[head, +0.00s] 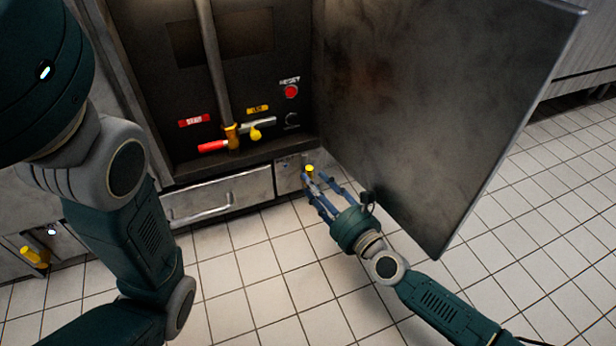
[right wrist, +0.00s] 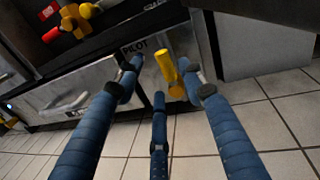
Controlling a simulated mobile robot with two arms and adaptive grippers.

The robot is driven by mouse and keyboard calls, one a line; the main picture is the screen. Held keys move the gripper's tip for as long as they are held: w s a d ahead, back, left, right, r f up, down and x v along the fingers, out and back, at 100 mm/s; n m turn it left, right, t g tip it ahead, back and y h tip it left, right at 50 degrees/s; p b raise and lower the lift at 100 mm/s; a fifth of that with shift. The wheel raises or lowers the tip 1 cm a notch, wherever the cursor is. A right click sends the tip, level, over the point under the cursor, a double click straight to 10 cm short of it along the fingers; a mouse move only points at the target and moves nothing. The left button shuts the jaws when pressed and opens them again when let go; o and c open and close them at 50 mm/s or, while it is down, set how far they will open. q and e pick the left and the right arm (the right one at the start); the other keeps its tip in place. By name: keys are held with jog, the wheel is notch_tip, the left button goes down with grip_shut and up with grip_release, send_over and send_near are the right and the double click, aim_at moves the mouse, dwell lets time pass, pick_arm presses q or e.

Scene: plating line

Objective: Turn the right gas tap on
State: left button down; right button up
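A yellow tap handle (head: 309,169) sits on the low front panel, right of the drawer. In the right wrist view the yellow handle (right wrist: 167,68) stands tilted beside a "PILOT" label (right wrist: 134,47). My right gripper (head: 322,186) is open and reaches to this tap. In the right wrist view its blue fingers (right wrist: 162,82) are spread, with the handle between the upper two tips; I see no clear contact. Another yellow tap (head: 33,257) is low at the far left. My left arm crosses the left side of the head view; its gripper is not in view.
An open metal door (head: 430,110) stands just right of and above my right gripper. Inside the cabinet are a red-handled lever (head: 213,146), a yellow relight tap (head: 255,133) and a red reset button (head: 291,91). A drawer (head: 220,196) is left of the gripper. The tiled floor (head: 240,290) is clear.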

jog(key=v, duration=0.7)
jog(key=shift+s, duration=0.25)
jog(key=shift+d, duration=0.15)
